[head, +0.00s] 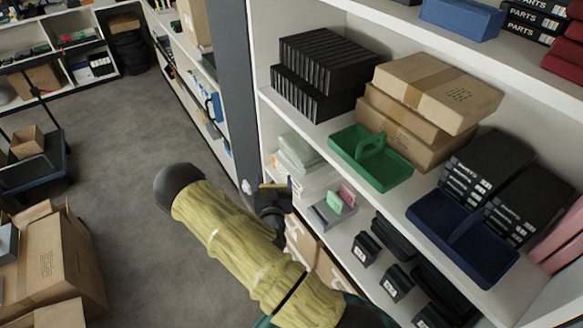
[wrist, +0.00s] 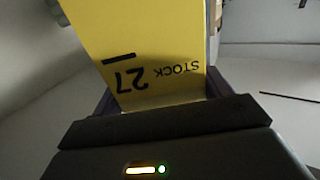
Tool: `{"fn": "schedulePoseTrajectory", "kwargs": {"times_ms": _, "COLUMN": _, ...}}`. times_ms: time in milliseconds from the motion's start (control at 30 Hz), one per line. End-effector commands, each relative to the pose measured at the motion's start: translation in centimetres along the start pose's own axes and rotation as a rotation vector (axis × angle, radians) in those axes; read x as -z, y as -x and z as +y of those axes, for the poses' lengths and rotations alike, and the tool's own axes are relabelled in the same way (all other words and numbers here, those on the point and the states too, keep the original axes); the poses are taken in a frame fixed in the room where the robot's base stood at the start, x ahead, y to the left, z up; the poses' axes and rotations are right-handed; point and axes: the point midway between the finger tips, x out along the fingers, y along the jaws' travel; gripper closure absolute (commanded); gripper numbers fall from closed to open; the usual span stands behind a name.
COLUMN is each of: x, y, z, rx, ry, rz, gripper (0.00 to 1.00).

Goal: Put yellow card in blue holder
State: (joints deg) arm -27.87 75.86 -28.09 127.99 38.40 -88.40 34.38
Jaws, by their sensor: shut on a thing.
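My gripper (head: 274,190) is shut on a yellow card (wrist: 145,45). In the wrist view the card fills the space between the fingers, with "STOCK 27" reading upside down. In the head view only a thin yellow edge of the card shows at the gripper. The gripper is at the open front of the lower shelf, left of a small grey holder (head: 321,214). A green card (head: 334,203) and a pink card (head: 347,195) stand upright at that holder. I cannot make out a clearly blue card holder.
A green caddy (head: 343,146) and a dark blue caddy (head: 424,211) sit on the shelf above. Several black bins (head: 366,249) stand right of the grey holder. Pale folded stacks (head: 297,150) lie behind the gripper.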

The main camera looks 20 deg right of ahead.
Motion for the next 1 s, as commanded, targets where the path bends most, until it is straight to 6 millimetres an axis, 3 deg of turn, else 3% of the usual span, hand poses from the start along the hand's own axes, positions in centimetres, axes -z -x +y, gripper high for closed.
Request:
{"fn": "schedulePoseTrajectory", "kwargs": {"times_ms": 33, "x": 1.4, "y": 0.8, "z": -0.9, "rx": 0.06, "ry": 0.01, "rz": -0.005, "gripper": 0.45}}
{"fn": "schedulePoseTrajectory", "kwargs": {"times_ms": 100, "x": 2.1, "y": 1.9, "z": -2.1, "rx": 0.142, "ry": 0.01, "rz": -0.004, "gripper": 0.45}}
{"fn": "schedulePoseTrajectory", "kwargs": {"times_ms": 400, "x": 3.6, "y": 5.7, "z": -5.5, "rx": 0.394, "ry": 0.003, "rz": -0.001, "gripper": 0.45}}
{"fn": "schedulePoseTrajectory", "kwargs": {"times_ms": 1000, "x": 3.4, "y": 6.0, "z": -5.7, "rx": 0.415, "ry": -0.001, "rz": 0.003, "gripper": 0.45}}
